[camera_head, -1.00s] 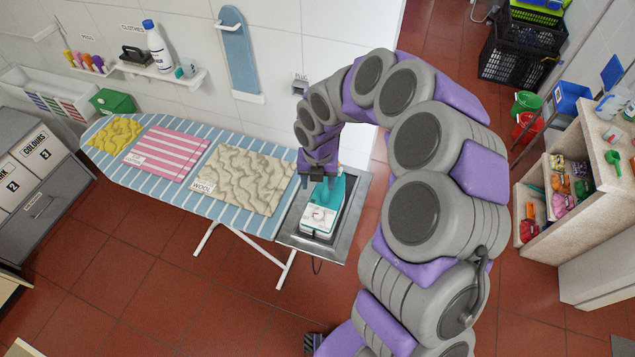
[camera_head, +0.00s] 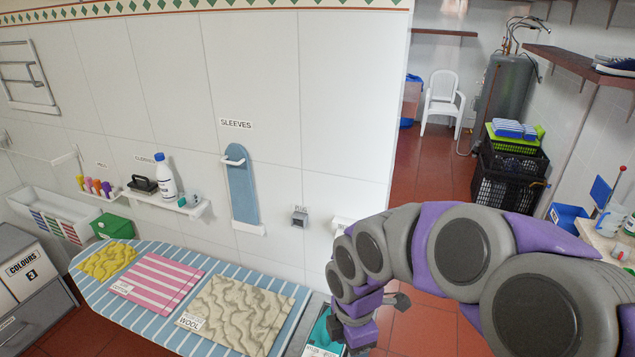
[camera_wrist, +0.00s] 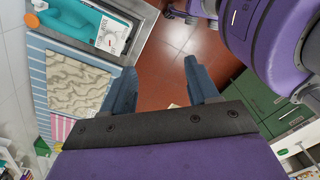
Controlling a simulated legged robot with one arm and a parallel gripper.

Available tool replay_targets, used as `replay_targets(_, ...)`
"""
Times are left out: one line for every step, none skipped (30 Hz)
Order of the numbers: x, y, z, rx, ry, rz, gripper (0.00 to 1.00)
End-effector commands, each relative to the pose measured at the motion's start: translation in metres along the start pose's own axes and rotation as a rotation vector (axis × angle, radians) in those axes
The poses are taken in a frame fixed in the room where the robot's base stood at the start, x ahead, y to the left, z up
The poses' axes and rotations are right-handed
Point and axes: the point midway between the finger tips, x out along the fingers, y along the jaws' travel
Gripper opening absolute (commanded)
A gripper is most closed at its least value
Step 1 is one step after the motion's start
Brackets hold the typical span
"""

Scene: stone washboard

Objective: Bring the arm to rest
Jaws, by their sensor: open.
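My arm bends in from the right side of the head view and ends in the purple wrist of my gripper near the bottom. In the wrist view my gripper (camera_wrist: 160,72) is open, with two blue-grey fingers apart and nothing between them. Red floor shows beyond the gap. The teal and white iron (camera_wrist: 112,36) rests on the metal plate (camera_wrist: 139,45) at the upper left of the wrist view, apart from the fingers. In the head view only part of the iron (camera_head: 318,334) shows, beside my wrist; the fingertips are hard to make out there.
The striped ironing board (camera_head: 150,329) bears yellow, pink and beige cloths along the wall. A blue sleeve board (camera_head: 242,195) hangs above. Black crates (camera_head: 511,165) and a white chair (camera_head: 442,103) stand behind. A cluttered counter (camera_head: 607,246) is at the right.

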Motion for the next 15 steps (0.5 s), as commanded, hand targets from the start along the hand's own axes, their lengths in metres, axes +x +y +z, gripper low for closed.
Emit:
replay_targets(0.001, -0.018, 0.004, 0.125, -0.005, -0.004, 0.59)
replay_targets(-0.001, -0.028, 0.005, 0.205, -0.007, -0.007, 0.59)
replay_targets(-0.002, -0.041, 0.008, 0.314, -0.011, -0.013, 0.59)
replay_targets(-0.003, -0.051, 0.009, 0.396, -0.014, -0.016, 0.59)
replay_targets(-0.004, -0.062, 0.011, 0.48, -0.016, -0.02, 0.59)
replay_targets(-0.003, -0.077, 0.012, 0.592, -0.023, -0.03, 0.59)
replay_targets(-0.002, -0.088, 0.013, 0.676, -0.027, -0.036, 0.59)
replay_targets(-0.002, -0.098, 0.014, 0.761, -0.03, -0.039, 0.59)
replay_targets(-0.001, -0.111, 0.015, 0.877, -0.035, -0.044, 0.59)
replay_targets(0.001, -0.121, 0.015, 0.964, -0.038, -0.047, 0.59)
replay_targets(0.002, -0.132, 0.015, 1.051, -0.041, -0.05, 0.59)
replay_targets(0.005, -0.145, 0.015, 1.168, -0.047, -0.058, 0.59)
replay_targets(0.007, -0.155, 0.015, 1.252, -0.051, -0.063, 0.59)
replay_targets(0.009, -0.165, 0.014, 1.334, -0.053, -0.067, 0.59)
replay_targets(0.011, -0.176, 0.013, 1.438, -0.057, -0.072, 0.59)
